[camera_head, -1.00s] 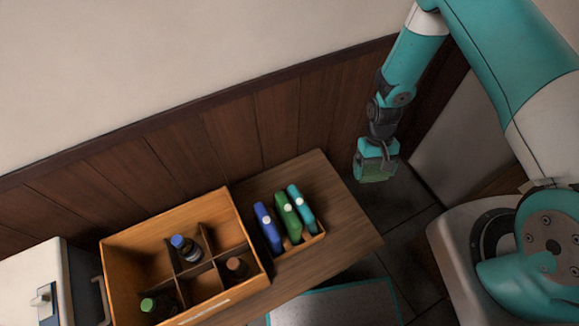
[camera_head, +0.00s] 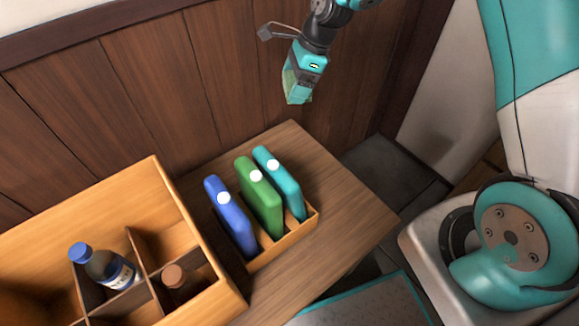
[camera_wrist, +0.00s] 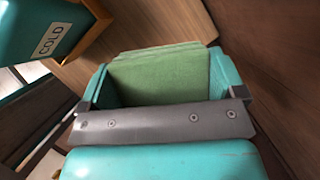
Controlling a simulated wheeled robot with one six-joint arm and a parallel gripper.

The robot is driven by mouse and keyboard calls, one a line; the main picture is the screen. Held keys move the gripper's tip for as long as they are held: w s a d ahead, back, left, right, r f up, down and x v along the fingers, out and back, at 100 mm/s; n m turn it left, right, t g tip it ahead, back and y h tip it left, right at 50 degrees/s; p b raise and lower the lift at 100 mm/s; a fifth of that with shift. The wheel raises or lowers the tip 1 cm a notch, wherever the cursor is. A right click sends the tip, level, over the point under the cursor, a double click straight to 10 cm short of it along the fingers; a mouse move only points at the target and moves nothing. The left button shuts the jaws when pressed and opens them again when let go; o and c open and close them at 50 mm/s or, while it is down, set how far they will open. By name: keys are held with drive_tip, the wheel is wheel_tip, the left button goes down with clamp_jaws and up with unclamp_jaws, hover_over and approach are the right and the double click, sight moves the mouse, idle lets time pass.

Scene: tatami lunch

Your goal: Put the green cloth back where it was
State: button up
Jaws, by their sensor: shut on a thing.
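The green cloth (camera_wrist: 160,74) is folded and held between the two teal fingers of my gripper (camera_wrist: 158,85) in the wrist view. In the head view my gripper (camera_head: 301,86) hangs in the air near the panelled wall, above and behind the wooden table (camera_head: 345,215). A bit of the green cloth (camera_head: 291,86) shows at its tip, clear of the table. Where the cloth lay before is not clear from these frames.
A small wooden rack (camera_head: 285,241) on the table holds upright blue (camera_head: 232,222), green (camera_head: 260,200) and teal (camera_head: 280,185) cases. The teal case, marked COLD, shows in the wrist view (camera_wrist: 35,28). A divided wooden crate (camera_head: 172,205) with bottles stands left. The table's right end is bare.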

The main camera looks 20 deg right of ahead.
sight(284, 147)
drive_tip(key=m+b, duration=0.1)
drive_tip(key=a+m+b, duration=0.1)
drive_tip(key=m+t+b, duration=0.1)
drive_tip(key=b, duration=0.1)
drive_tip(key=shift+w+a+f+h, duration=0.25)
drive_tip(key=shift+w+f+h, duration=0.05)
drive_tip(key=shift+w+f, duration=0.05)
wheel_tip(284, 147, down, 19)
drive_tip(key=b, duration=0.7)
drive_tip(key=shift+f, duration=0.2)
drive_tip(key=shift+f, duration=0.1)
drive_tip(key=o, duration=0.6)
